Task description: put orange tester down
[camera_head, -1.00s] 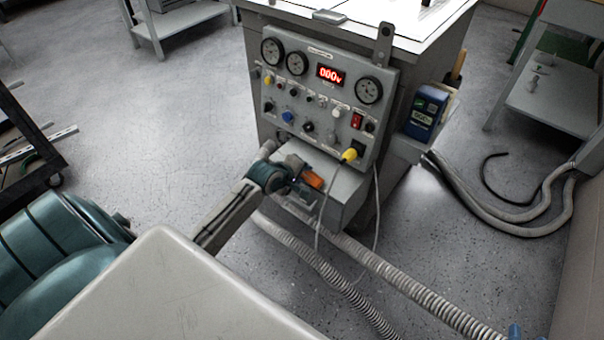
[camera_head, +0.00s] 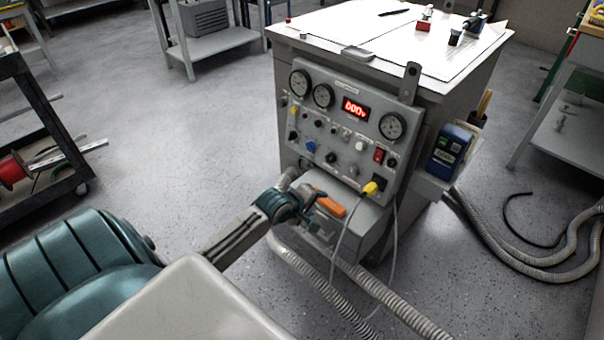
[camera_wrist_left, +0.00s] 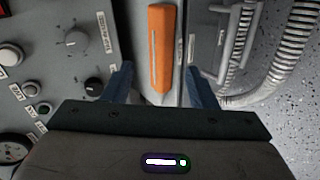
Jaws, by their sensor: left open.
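The orange tester (camera_head: 331,207) rests on the grey ledge (camera_head: 352,221) at the foot of the control panel. In the left wrist view the orange tester (camera_wrist_left: 161,48) is long and narrow and lies beyond and between my two fingers, with gaps on both sides. My left gripper (camera_wrist_left: 159,85) is open around its near end and does not grip it. In the head view my left gripper (camera_head: 310,203) is beside the tester, and its fingers are partly hidden. My right gripper is not in view.
The control panel (camera_head: 345,130) has gauges, knobs and a red display. A yellow plug (camera_head: 370,188) with a thin grey cable hangs close by the tester. A blue box (camera_head: 448,150) sits on the cabinet's right side. Ribbed hoses (camera_head: 400,319) run across the floor.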

